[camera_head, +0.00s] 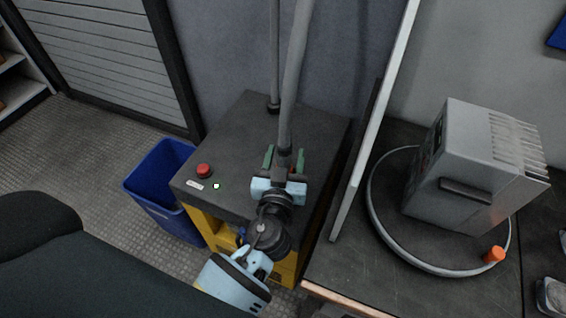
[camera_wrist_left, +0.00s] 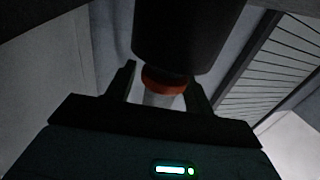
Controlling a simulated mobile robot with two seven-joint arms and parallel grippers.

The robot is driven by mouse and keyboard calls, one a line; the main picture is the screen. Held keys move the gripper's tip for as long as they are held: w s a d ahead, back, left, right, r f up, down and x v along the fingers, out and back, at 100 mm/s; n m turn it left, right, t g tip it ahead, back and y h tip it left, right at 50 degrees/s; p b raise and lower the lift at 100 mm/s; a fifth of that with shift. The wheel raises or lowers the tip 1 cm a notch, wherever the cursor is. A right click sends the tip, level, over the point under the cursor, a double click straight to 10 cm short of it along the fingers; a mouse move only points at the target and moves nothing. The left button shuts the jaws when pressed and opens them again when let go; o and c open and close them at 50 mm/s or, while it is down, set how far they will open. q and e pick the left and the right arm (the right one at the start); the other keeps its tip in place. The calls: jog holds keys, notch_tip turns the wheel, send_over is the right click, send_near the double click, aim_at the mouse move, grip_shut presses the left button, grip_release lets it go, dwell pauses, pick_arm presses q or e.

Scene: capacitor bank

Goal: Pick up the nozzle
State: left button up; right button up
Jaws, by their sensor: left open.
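A grey tube (camera_head: 293,85) comes down from above to the black top of a cabinet. Its dark lower end (camera_head: 285,138) is at my left gripper (camera_head: 283,158), and I take this end to be the nozzle. The gripper is open, with one finger on each side of that end. In the left wrist view a thick black cylinder (camera_wrist_left: 188,35) with an orange-red ring (camera_wrist_left: 165,81) and a pale tip (camera_wrist_left: 160,99) shows at the opening between the fingers (camera_wrist_left: 162,88). I cannot tell whether the fingers touch it. My right gripper is not in view.
The black cabinet top (camera_head: 235,135) carries a red button (camera_head: 204,170) and a thinner pole (camera_head: 275,60). A blue bin (camera_head: 153,185) stands left of it. A pale upright panel (camera_head: 372,125) separates it from a bench with a grey box (camera_head: 465,165) and an orange-ended hose (camera_head: 400,250).

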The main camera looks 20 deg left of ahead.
pick_arm(q)
jog(key=shift+w, duration=0.3)
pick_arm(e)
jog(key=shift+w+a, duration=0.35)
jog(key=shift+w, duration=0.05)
pick_arm(q)
jog(key=shift+s, duration=0.1)
grip_shut()
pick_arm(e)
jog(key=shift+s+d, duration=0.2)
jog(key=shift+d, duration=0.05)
pick_arm(q)
jog(key=shift+r, duration=0.15)
